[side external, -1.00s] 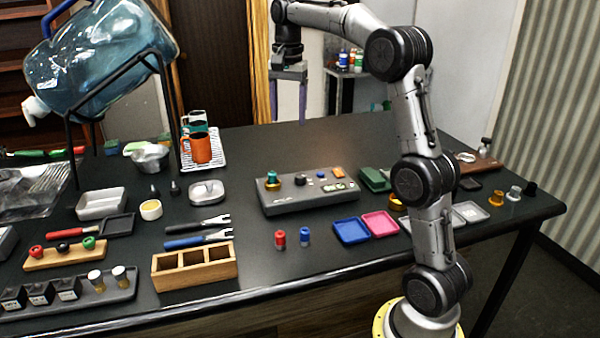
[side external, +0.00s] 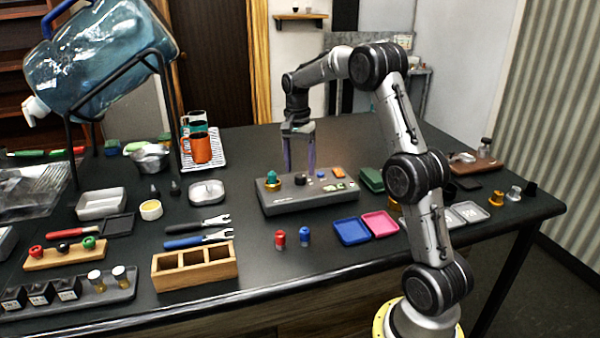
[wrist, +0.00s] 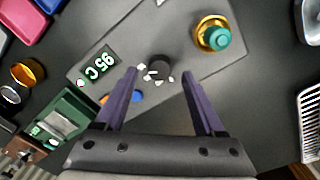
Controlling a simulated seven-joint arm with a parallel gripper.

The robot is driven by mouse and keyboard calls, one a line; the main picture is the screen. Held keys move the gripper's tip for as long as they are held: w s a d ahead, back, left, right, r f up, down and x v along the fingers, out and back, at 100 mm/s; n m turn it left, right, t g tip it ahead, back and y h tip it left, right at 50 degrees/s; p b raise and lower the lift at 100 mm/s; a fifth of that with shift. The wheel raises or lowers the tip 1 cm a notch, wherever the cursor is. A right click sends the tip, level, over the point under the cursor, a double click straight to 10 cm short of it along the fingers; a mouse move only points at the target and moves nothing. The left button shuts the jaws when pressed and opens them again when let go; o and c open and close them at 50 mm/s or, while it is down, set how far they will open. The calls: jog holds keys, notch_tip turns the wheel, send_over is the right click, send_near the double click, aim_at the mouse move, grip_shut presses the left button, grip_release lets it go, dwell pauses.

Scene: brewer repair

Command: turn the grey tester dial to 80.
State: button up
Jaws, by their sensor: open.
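The grey tester (side external: 310,200) is a sloped box in the middle of the table. Its dark grey dial (side external: 300,179) shows in the wrist view as a round knob (wrist: 160,68) with white marks around it. The tester's display (wrist: 101,64) reads 95 C. My gripper (side external: 300,167) is open and empty, pointing down at the tester. In the wrist view its purple fingers (wrist: 159,73) appear on either side of the dial, apart from it. I cannot tell how high the fingertips are above the dial.
A teal knob on a gold ring (wrist: 212,35) sits on the tester beside the dial. A blue button (side external: 321,174) and an orange one (side external: 338,172) are on the other side. A green box (side external: 371,180) stands right of the tester. Blue (side external: 351,231) and pink (side external: 380,224) trays lie in front.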

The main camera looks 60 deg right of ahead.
aim_at(300, 179)
jog(key=shift+f, duration=1.3)
jog(key=shift+c, duration=0.3)
grip_shut()
